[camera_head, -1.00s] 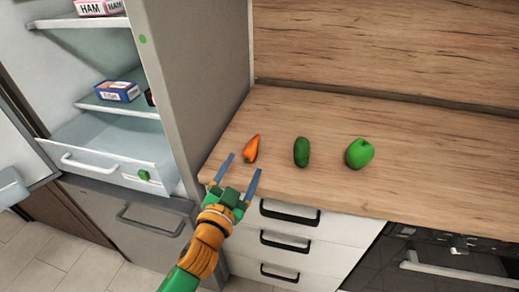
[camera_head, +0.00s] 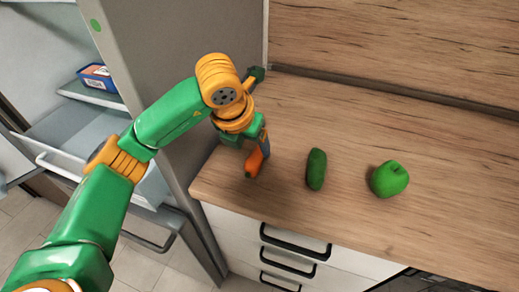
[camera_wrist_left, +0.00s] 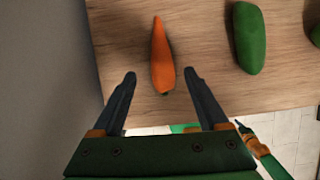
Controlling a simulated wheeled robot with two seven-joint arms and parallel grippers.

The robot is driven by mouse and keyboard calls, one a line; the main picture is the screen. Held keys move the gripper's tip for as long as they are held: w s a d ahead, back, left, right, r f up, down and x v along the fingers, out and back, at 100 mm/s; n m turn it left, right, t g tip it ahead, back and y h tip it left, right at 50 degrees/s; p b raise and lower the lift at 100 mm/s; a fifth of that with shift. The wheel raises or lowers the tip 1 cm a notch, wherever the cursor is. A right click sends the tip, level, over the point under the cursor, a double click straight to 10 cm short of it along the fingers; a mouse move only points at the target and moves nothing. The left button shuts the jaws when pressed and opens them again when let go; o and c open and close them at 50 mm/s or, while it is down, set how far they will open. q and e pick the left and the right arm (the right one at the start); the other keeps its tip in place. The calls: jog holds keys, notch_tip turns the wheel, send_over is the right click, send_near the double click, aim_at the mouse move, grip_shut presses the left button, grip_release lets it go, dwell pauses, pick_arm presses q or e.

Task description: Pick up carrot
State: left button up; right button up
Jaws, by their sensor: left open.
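The orange carrot (camera_head: 254,163) lies on the wooden counter near its left end, partly hidden behind my left gripper in the head view. My left gripper (camera_head: 258,148) comes down over the carrot from above, its fingers partly hidden by the wrist. In the left wrist view the carrot (camera_wrist_left: 162,58) lies lengthwise, its lower end between the two open fingertips of the left gripper (camera_wrist_left: 159,75). Nothing is gripped. I cannot tell the exact height of the fingertips over the counter.
A cucumber (camera_head: 316,169) lies right of the carrot, and a green round pepper or apple (camera_head: 389,179) lies farther right. The open fridge (camera_head: 180,60) stands close on the left. The counter (camera_head: 440,185) is clear to the right and behind.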

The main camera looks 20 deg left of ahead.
aim_at(255, 157)
pick_arm(q)
jog(key=shift+s+f, duration=0.15)
jog(key=shift+f, duration=0.2)
jog(key=p+x, duration=0.2)
jog(key=shift+d+f, duration=0.15)
jog(key=shift+f, duration=0.2)
jog(key=x, duration=0.3)
jog(key=shift+w, duration=0.3)
jog(key=shift+s, duration=0.15)
jog(key=shift+c, duration=1.2)
grip_shut()
pick_arm(e)
jog(key=shift+s+d+r, duration=0.1)
jog(key=shift+s+r, duration=0.1)
jog(key=shift+r, duration=0.4)
jog(key=shift+s+d+r, duration=0.1)
jog(key=shift+s+r, duration=0.1)
jog(key=shift+r, duration=0.35)
